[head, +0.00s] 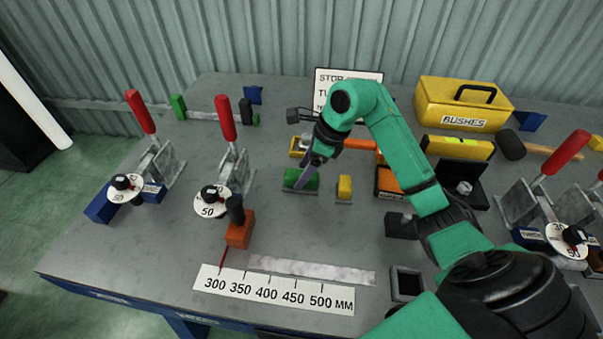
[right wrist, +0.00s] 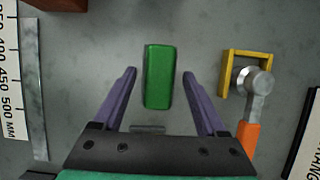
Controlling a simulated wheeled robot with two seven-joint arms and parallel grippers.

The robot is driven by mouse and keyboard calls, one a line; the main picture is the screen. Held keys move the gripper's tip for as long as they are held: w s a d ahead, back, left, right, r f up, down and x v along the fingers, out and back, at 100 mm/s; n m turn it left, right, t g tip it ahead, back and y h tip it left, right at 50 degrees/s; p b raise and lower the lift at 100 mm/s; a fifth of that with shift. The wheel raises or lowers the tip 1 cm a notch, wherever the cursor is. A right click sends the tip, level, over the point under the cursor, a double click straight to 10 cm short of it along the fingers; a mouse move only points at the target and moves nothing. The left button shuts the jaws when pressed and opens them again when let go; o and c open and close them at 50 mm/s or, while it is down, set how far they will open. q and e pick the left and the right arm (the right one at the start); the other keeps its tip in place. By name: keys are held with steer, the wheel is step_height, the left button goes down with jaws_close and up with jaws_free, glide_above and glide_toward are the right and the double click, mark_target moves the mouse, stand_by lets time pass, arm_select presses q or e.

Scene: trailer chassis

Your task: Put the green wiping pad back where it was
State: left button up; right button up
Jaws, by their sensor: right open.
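The green wiping pad (head: 306,181) is a green block lying on the grey table left of centre in the head view. In the right wrist view the pad (right wrist: 159,77) lies between the two purple fingers, with a gap on each side. My right gripper (head: 303,176) is open and reaches down over the pad; its fingers (right wrist: 159,72) do not touch it. A finger partly hides the pad in the head view. My left gripper is not in view.
A yellow block (head: 345,187) stands just right of the pad. An orange block (head: 239,232) and a millimetre scale (head: 275,290) lie nearer the front. Bare table surrounds the pad's left side.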

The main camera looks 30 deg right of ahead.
steer(key=v, duration=1)
steer(key=shift+r, duration=0.25)
